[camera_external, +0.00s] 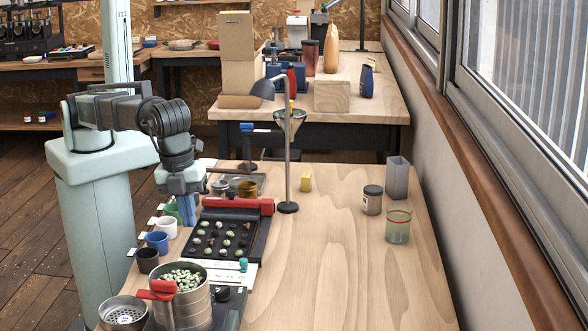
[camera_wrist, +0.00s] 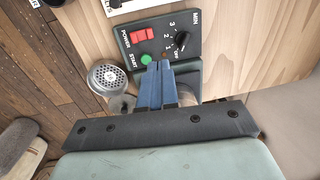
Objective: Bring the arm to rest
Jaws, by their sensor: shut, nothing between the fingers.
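My gripper (camera_external: 188,222) points down at the left side of the near wooden table (camera_external: 330,270), beside the dark tray and the row of cups. Its blue fingers are together with nothing between them. In the wrist view the shut fingers (camera_wrist: 159,68) show in front of a dark control panel (camera_wrist: 158,42) with a red power switch, a green start button and a dial. I cannot tell how far the fingertips are above the surface.
A dark tray (camera_external: 262,240) with several round pieces lies right of my gripper. Cups, including a white one (camera_external: 166,227) and a blue one (camera_external: 157,242), stand beside it. A metal pot of beans (camera_external: 200,304) is nearer. A lamp (camera_external: 287,150) stands behind. The table's right middle is clear.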

